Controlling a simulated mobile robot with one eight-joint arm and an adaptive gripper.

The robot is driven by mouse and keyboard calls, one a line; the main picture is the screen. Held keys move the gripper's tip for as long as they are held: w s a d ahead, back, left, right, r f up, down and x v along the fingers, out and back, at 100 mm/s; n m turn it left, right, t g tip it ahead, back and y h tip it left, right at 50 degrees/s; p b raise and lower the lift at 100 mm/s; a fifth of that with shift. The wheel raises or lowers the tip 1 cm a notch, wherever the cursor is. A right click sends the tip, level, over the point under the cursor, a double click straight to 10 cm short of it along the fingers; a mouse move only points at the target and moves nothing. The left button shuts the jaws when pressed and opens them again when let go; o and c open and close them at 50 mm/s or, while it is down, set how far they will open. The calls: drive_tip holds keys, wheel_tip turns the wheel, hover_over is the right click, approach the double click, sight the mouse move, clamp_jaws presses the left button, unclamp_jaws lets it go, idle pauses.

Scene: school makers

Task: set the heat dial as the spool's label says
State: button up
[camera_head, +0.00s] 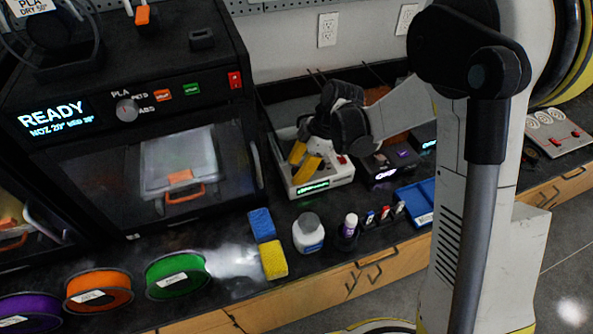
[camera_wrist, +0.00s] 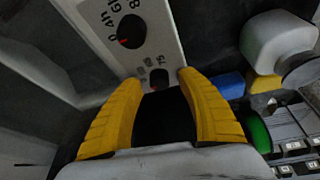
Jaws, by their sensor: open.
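A white boxy unit (camera_head: 338,176) with a lit green display stands on the bench. In the wrist view its white panel (camera_wrist: 118,18) shows a black dial (camera_wrist: 130,30) with a red mark and hour markings. A second dial (camera_wrist: 160,78), near markings that include 75, is partly hidden at my fingers. My gripper (camera_head: 302,163) has yellow fingers, open, over the unit's front; the wrist view shows them (camera_wrist: 160,85) either side of the second dial. I cannot tell whether they touch it. The spool's label (camera_head: 30,6), cut off at top left, reads PLA, DRY 50°.
A black printer (camera_head: 100,165) with a READY screen and its own material knob (camera_head: 127,109) stands left. Filament spools (camera_head: 178,274), a blue and yellow sponge (camera_head: 268,245), a white bottle (camera_head: 308,234) and small bottles line the front edge. Black boxes (camera_head: 390,165) sit right of the unit.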

clamp_jaws()
